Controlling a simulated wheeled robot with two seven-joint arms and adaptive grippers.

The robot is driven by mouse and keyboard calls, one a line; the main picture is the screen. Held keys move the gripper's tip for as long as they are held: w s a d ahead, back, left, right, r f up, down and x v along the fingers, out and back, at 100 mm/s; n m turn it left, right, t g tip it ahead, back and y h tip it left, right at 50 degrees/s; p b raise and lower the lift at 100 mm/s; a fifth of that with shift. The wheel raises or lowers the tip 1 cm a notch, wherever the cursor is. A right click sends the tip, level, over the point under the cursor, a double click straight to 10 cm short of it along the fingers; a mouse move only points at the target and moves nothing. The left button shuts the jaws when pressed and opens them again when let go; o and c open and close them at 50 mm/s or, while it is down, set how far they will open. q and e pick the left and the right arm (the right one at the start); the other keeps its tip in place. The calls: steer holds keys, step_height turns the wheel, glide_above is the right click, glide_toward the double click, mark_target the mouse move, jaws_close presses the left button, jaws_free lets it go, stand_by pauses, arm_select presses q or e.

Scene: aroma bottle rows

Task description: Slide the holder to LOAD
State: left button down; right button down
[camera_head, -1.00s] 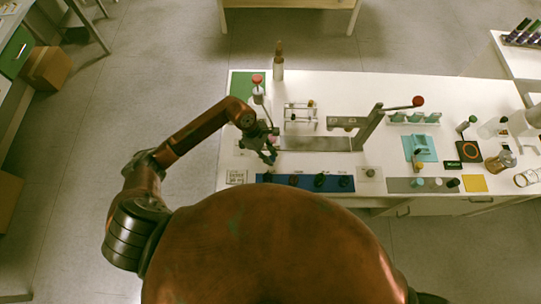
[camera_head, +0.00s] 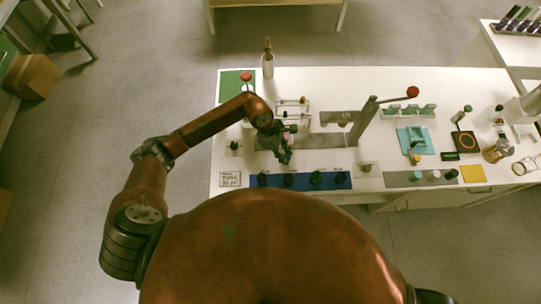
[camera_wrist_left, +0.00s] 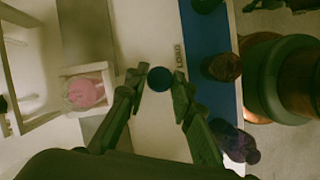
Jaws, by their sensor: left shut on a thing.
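My left gripper (camera_head: 285,158) is at the left part of the grey metal rail (camera_head: 330,141), above the white table. In the left wrist view its fingers (camera_wrist_left: 160,85) are closed around a round dark blue knob (camera_wrist_left: 159,79). A white holder (camera_wrist_left: 105,72) with a pink round piece in it sits across the grey rail (camera_wrist_left: 88,30), left of the fingers. The link between knob and holder is not clear. A small LOAD label (camera_wrist_left: 179,56) lies beside the blue strip, near the knob. In the head view the gripper hides the holder. My right gripper is out of view.
A press with a red-tipped lever (camera_head: 412,91) stands over the rail's right part. A blue strip (camera_head: 330,181) with several dark knobs lies along the front edge. A small white rack (camera_head: 293,105) stands behind the gripper. A tall bottle (camera_head: 267,66) stands at the back.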

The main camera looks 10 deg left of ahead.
arm_select(q)
steer(key=shift+w+d+b, duration=0.15)
steer(key=shift+w+d, duration=0.1)
steer(key=shift+d, duration=0.45)
steer(key=shift+w+d+b, duration=0.15)
steer(key=shift+w+d, duration=0.05)
steer(key=shift+d, duration=0.45)
steer(key=c, duration=1.7)
jaws_free()
steer(key=shift+o, duration=0.2)
steer(key=shift+a, duration=0.1)
steer(key=v, duration=1.2)
steer(key=shift+s, duration=0.2)
